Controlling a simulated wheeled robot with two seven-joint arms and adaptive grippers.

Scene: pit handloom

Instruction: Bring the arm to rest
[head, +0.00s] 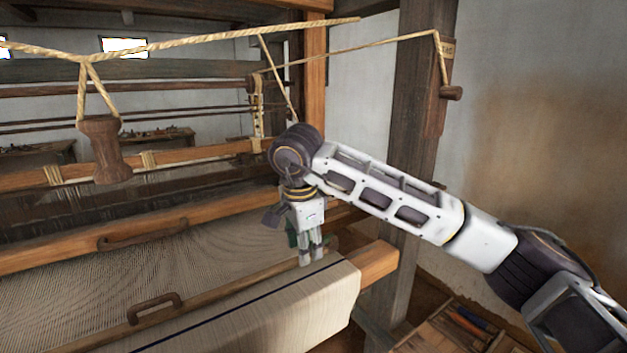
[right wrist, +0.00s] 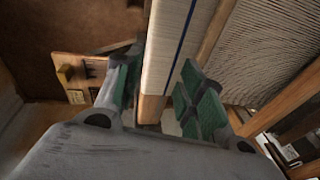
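My right arm (head: 390,200) reaches in from the right of the head view and bends down at its wrist. My right gripper (head: 310,252) points down over the right end of the cloth beam. In the right wrist view its two green-padded fingers stand apart with nothing held between them (right wrist: 160,78). The rolled cream cloth (head: 300,305) with a dark blue stripe lies below; it also shows between and beyond the fingers in the right wrist view (right wrist: 165,45). I cannot tell the exact gap between fingertips and cloth. My left gripper is not in view.
A wooden post (head: 408,150) stands just behind my arm. A wooden handle (head: 105,150) hangs from ropes (head: 200,38) at left. The beater beam (head: 140,230) crosses the warp. A wooden tray (head: 455,325) with tools lies low at right.

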